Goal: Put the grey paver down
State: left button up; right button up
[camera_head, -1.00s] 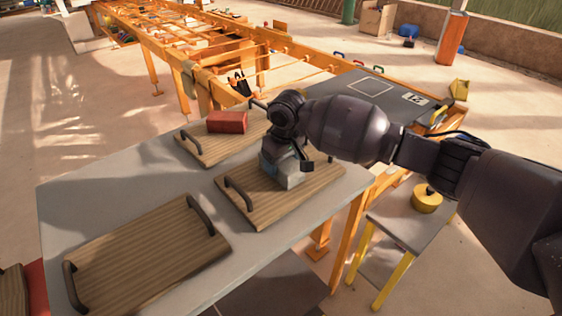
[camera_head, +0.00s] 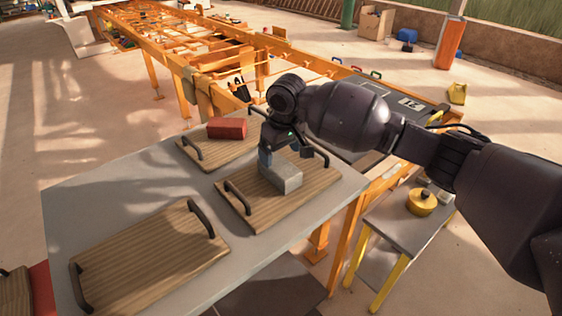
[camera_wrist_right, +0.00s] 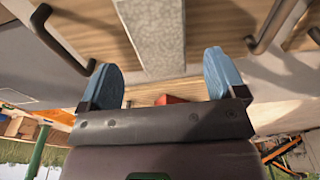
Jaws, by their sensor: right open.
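The grey paver (camera_head: 284,178) rests on the middle wooden board (camera_head: 247,207), which has dark handles at its ends. It also shows in the right wrist view (camera_wrist_right: 155,35), lying on the board's slats. My right gripper (camera_head: 276,160) is above the far end of the paver. In the right wrist view its two blue fingertips (camera_wrist_right: 163,80) are spread wide, with nothing between them, and the paver lies beyond them. My left gripper is in neither view.
A red brick (camera_head: 227,128) lies on the far board (camera_head: 205,154). The near board (camera_head: 140,262) is empty. All boards sit on the grey table (camera_head: 95,190). An orange frame (camera_head: 190,60) stands behind, and a small side table (camera_head: 402,228) holds a yellow round object (camera_head: 421,202).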

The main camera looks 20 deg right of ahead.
aim_at(282, 167)
jog(key=r, duration=0.3)
jog(key=r+p, duration=0.1)
jog(key=shift+s+r, duration=0.25)
jog(key=shift+r, duration=0.15)
jog(key=shift+d+r, duration=0.1)
jog(key=shift+r, duration=0.55)
jog(key=shift+s, duration=0.1)
